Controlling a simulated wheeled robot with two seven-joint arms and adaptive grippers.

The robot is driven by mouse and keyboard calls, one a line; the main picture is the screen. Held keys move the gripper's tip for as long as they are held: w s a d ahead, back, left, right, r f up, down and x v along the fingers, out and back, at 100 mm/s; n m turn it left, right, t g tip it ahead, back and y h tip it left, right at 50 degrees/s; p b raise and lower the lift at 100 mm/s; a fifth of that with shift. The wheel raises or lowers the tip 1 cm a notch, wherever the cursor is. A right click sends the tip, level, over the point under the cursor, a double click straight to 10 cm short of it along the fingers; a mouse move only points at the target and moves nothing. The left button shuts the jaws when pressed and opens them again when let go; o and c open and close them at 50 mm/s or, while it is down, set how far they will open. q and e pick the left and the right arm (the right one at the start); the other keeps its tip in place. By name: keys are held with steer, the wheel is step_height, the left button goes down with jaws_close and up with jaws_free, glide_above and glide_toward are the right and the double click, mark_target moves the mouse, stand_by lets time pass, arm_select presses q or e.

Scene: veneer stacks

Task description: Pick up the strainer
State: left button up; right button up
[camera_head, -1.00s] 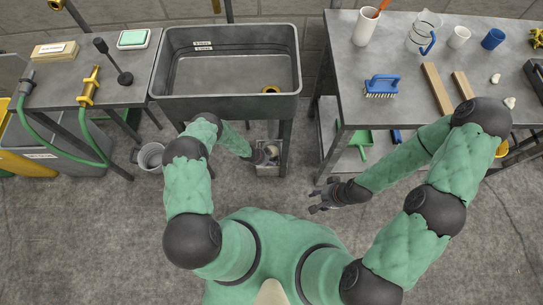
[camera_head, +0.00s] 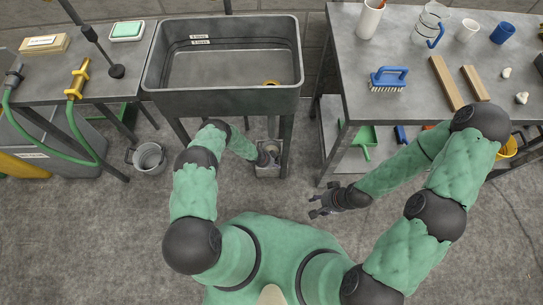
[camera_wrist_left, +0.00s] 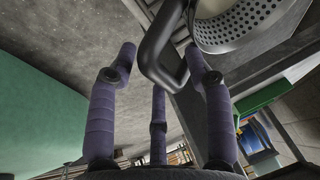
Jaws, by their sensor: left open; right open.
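The strainer (camera_wrist_left: 245,22) shows at the top right of the left wrist view, as a perforated metal bowl with a dark loop handle (camera_wrist_left: 168,75). My left gripper (camera_wrist_left: 165,72) is open, and the handle's lower end lies in view between its spread fingers. I cannot tell whether they touch. In the head view my left gripper (camera_head: 268,155) is small and dark below the sink's front, and the strainer cannot be made out there. My right gripper (camera_head: 318,206) is open and empty over bare floor to the right.
The grey sink (camera_head: 225,106) stands above and beyond my left gripper. A pale box (camera_head: 268,172) is beneath that gripper. A metal bucket (camera_head: 149,157) stands on the floor at left. The right workbench (camera_head: 420,108) carries a blue brush (camera_head: 388,78) and wood strips. Floor in front is clear.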

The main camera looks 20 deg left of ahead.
arm_select(q)
jaws_close()
steer(key=shift+r, duration=0.25)
